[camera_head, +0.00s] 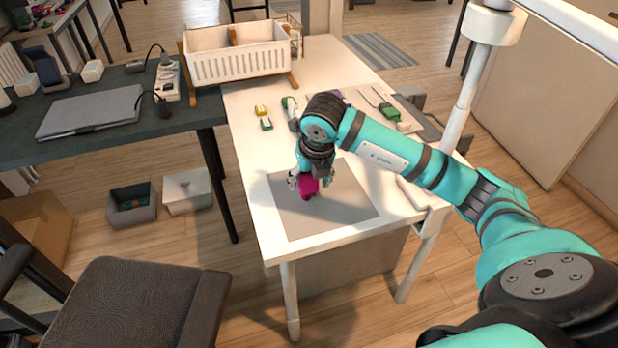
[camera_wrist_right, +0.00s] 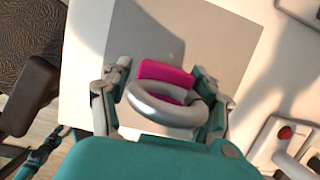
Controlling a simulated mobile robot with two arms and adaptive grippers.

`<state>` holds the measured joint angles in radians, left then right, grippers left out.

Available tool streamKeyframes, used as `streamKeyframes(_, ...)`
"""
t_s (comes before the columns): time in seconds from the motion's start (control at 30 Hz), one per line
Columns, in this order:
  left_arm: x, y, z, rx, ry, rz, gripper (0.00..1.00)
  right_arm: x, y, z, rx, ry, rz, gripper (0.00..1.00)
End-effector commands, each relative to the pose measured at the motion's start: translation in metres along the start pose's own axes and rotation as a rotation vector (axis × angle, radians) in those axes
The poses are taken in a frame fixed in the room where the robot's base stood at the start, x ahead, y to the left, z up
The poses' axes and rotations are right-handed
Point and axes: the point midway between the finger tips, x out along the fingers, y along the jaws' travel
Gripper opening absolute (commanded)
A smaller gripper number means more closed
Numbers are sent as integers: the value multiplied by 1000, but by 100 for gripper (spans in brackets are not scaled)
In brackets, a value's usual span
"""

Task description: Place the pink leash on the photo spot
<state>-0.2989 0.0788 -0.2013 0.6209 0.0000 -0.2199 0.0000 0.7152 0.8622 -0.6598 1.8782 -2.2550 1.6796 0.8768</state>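The pink leash (camera_head: 308,188) is at the grey square mat, which I take as the photo spot (camera_head: 345,215), on the white table. In the right wrist view the leash shows as a pink block (camera_wrist_right: 165,76) with a pale grey ring (camera_wrist_right: 150,109) in front of it. My right gripper (camera_head: 310,183) is low over the mat, its fingers spread on either side of the leash. A gap shows between the left finger and the pink block; contact with the ring is unclear. The mat (camera_wrist_right: 215,45) lies beneath.
A white slatted basket (camera_head: 238,62) stands at the table's back. Small yellow and green items (camera_head: 264,117) lie behind the mat, and a tray with tools (camera_head: 385,108) is at the back right. A dark chair (camera_head: 140,305) stands at the front left.

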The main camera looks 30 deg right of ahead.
Motion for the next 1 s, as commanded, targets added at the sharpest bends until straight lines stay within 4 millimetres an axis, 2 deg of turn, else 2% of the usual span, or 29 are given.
streamKeyframes(0.37, -2, 0, 0, -1, -1, 0, 40, -6, 0, 1, 0, -2, 1, 65)
streamKeyframes(0.47, -2, 0, 0, -1, -1, 0, 40, -19, 0, 2, 0, -4, 1, 65)
streamKeyframes(0.8, -2, 0, 1, -1, -1, -1, 40, -91, 0, 2, 0, -6, 1, 65)
streamKeyframes(1.0, -3, -1, 1, -2, -2, -1, 40, -116, 0, 1, 1, -1, 0, 65)
